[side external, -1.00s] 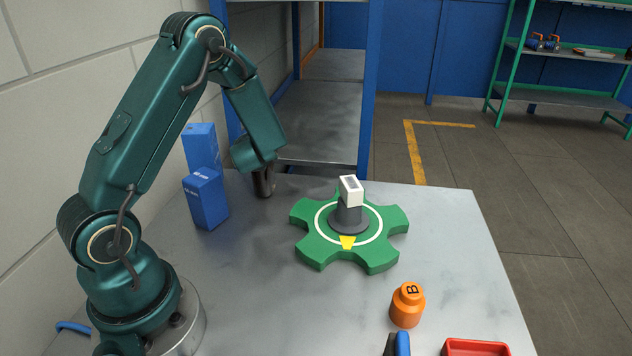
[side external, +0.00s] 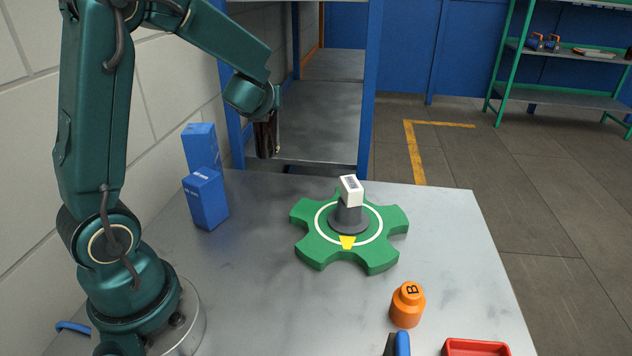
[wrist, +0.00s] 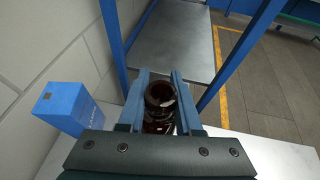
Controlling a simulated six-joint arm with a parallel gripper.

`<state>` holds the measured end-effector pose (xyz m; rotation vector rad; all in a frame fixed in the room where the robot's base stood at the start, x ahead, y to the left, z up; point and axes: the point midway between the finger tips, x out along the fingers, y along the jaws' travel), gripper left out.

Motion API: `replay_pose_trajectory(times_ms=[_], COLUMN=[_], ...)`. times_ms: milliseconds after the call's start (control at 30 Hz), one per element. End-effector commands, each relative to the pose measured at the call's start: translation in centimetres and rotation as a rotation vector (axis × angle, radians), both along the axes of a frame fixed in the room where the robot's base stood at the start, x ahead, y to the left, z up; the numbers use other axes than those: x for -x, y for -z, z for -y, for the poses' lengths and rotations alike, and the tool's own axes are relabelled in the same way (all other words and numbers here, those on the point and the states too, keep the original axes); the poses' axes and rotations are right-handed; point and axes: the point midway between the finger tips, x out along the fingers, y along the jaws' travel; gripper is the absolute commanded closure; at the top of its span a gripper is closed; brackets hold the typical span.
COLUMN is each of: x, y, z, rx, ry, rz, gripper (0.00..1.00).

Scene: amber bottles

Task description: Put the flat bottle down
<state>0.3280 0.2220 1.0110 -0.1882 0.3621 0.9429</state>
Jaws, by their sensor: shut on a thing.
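My gripper (side external: 266,140) is at the far left above the grey table, beyond the two blue boxes. It is shut on a dark amber bottle (wrist: 160,108), the flat bottle, held upright or nearly so between the two fingers in the wrist view. The bottle's round open mouth faces the wrist camera; its flat shape cannot be made out. In the side view the dark bottle (side external: 265,147) shows mostly behind the fingers, its bottom clear of the table top.
Two blue boxes (side external: 207,199) stand left of the gripper. A green lobed plate (side external: 318,251) carries a dark post with a white block (side external: 351,191). An orange bottle marked B (side external: 407,306) and a red tray (side external: 476,347) are at front right.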

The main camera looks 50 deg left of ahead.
Motion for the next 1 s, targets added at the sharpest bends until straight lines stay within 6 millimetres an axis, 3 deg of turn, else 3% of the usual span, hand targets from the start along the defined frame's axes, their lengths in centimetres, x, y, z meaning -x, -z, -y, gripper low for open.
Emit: replay_pose_trajectory(times_ms=[133, 267, 400, 600, 800, 1000], x=[-1.9, -2.5, -1.8, 0.7, 3.1, 4.2], y=[-1.6, -2.8, -3.5, -3.8, -3.1, -1.7], z=[5.7, 11.7, 17.7, 24.2, 27.4, 26.7], rx=[-0.001, -0.001, 0.000, -0.001, -0.003, -0.006], ry=[0.157, 0.323, 0.496, 0.713, 0.814, 0.669], rz=[0.007, 0.006, 0.005, 0.003, -0.001, -0.006], gripper=[1.00, 1.00, 1.00, 1.00, 1.00, 1.00])
